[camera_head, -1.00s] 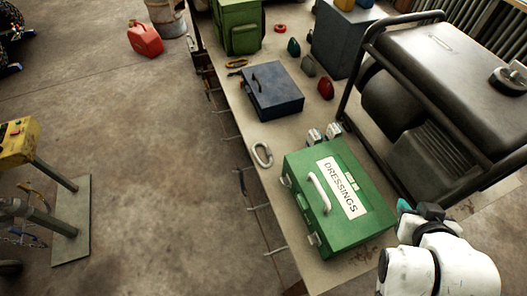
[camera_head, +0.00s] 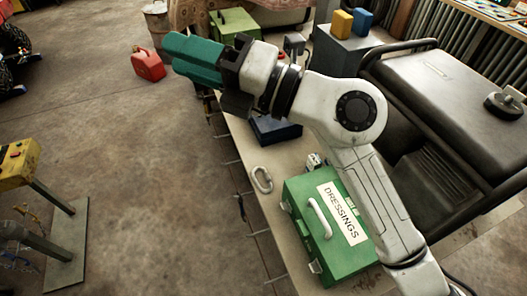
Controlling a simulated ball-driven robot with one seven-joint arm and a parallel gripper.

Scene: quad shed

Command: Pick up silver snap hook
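The silver snap hook (camera_head: 261,179) lies flat near the left edge of the workbench (camera_head: 284,221), left of the green dressings box. Nothing touches it. My gripper (camera_head: 178,60), with teal fingers, is raised in the upper left of the head view, pointing left, above and beyond the snap hook. The fingers look close together, but the view from the side does not show whether there is a gap. I see nothing held between them. My arm hides part of the bench behind it.
A green dressings box (camera_head: 330,255) stands beside the snap hook. A dark blue box (camera_head: 272,130) is partly hidden behind my arm. A black generator (camera_head: 440,75) with a tubular frame stands on the right. A red jerrycan (camera_head: 149,64) sits on the floor, which is open to the left.

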